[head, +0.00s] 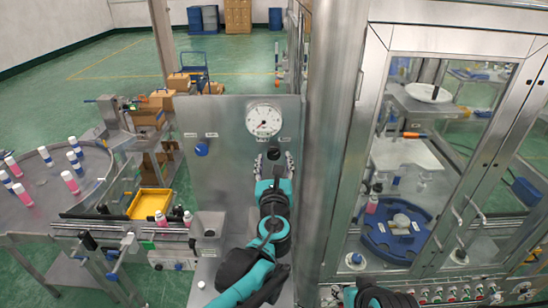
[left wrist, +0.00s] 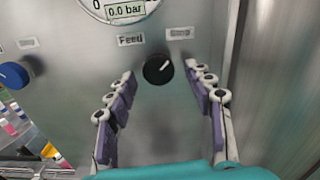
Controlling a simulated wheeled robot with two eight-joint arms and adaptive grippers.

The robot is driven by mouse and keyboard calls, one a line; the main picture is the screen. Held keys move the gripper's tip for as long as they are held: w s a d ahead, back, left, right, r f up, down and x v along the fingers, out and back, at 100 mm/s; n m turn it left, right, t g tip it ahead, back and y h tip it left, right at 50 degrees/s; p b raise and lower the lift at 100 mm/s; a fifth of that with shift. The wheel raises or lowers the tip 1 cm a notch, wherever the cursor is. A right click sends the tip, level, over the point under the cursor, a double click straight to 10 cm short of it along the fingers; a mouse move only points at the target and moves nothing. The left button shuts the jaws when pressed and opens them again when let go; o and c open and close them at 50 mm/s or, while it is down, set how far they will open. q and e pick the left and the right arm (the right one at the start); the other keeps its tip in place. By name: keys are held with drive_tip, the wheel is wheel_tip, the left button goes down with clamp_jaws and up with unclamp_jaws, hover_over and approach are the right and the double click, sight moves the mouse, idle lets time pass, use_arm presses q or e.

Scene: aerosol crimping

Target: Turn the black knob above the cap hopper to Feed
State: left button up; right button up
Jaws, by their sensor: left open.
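The black knob (head: 273,152) sits on the upright grey metal panel, below a round gauge. In the left wrist view the knob (left wrist: 158,69) has a white pointer line aimed up and right, toward the right-hand label (left wrist: 180,33), which looks like Stop. The Feed label (left wrist: 130,39) is up and left of the knob. My left gripper (head: 273,164) is open in front of the panel. Its fingertips (left wrist: 160,76) lie left and right of the knob in the picture, with visible gaps.
The gauge (head: 264,120) reads 0.0 bar. A blue knob (head: 201,149) is on the same panel to the left. A metal post and a glazed cabinet (head: 400,25) stand to the right. A yellow tray (head: 150,203) and a round bottle table (head: 40,205) are at left.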

use_arm(q)
drive_tip(key=shift+w, duration=0.6)
drive_tip(key=shift+s+r, duration=0.1)
drive_tip(key=shift+s, duration=0.05)
drive_tip(key=shift+c, duration=0.3)
drive_tip(key=c, duration=1.1)
